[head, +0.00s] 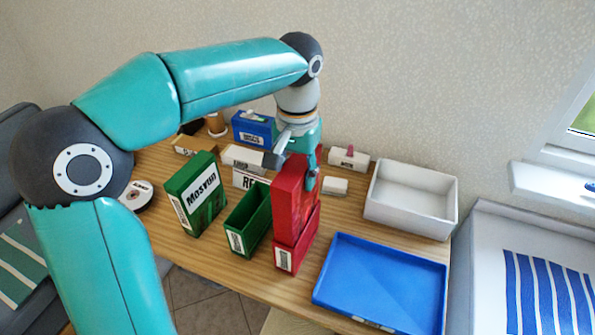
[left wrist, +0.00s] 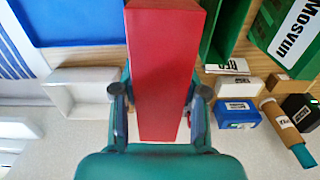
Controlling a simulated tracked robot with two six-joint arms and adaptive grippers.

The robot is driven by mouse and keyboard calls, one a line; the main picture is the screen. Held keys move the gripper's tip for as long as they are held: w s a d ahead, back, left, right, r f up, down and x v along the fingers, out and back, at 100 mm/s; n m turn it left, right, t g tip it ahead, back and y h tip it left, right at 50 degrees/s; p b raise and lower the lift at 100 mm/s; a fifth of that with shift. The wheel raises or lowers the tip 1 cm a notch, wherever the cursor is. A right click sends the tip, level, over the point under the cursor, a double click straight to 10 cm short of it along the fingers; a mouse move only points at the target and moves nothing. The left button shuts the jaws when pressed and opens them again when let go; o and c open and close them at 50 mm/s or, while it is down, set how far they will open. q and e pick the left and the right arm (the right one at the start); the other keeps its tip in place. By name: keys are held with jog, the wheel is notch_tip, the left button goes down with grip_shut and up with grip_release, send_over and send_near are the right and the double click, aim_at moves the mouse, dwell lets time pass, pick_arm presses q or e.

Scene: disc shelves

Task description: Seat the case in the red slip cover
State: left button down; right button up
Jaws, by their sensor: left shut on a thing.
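My left gripper (head: 295,165) is shut on the upper part of a red case (head: 291,192). The case stands upright with its lower end inside the red slip cover (head: 285,258), and a tall part sticks out above the rim. How deep it reaches inside is hidden. The cover stands on the table and has a white label on its front. In the left wrist view the red case (left wrist: 165,65) fills the middle, with the fingers of my left gripper (left wrist: 160,100) on both its sides. The cover cannot be told apart there. My right gripper is not in view.
Left of the red cover stand an open green cover (head: 236,238) and a green Mosvun case (head: 190,205). A blue tray (head: 385,280) lies to the right, with a white bin (head: 425,225) behind it. Small boxes and a blue box (head: 250,130) stand at the back.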

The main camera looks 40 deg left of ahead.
pick_arm(q)
jog(key=shift+f+b, duration=3.5)
jog(key=shift+f, duration=1.35)
jog(key=c, duration=0.5)
grip_release()
jog(key=shift+c, duration=0.2)
notch_tip(320, 180, up, 12)
jog(key=shift+f, duration=0.25)
jog(key=shift+r, duration=0.25)
